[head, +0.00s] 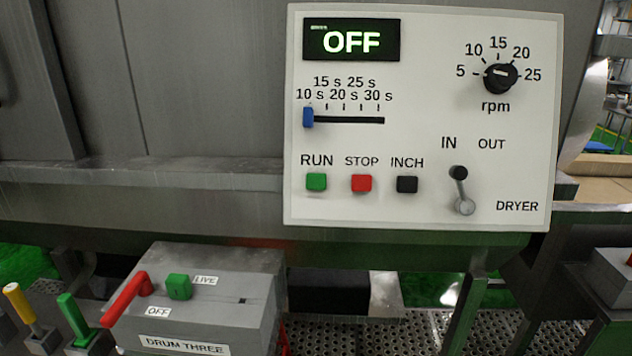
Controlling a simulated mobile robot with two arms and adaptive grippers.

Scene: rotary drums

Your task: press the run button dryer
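The white dryer panel (420,130) faces me on the grey machine in the head view. Its green run button (316,182) is at the lower left under the label RUN. The red stop button (361,184) and the black inch button (407,184) sit to its right. The display (351,41) reads OFF. The lever (461,190) beside DRYER has its dark knob up toward IN. A blue slider (308,117) is at the 10 s end. The rpm knob (500,77) is at the upper right. Neither gripper shows.
A grey box (215,313) labelled DRUM THREE stands below left, with a red handle (125,298) near OFF and a green block (179,287) near LIVE. Yellow (19,303) and green (74,316) levers stand left of it. Open space lies before the panel.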

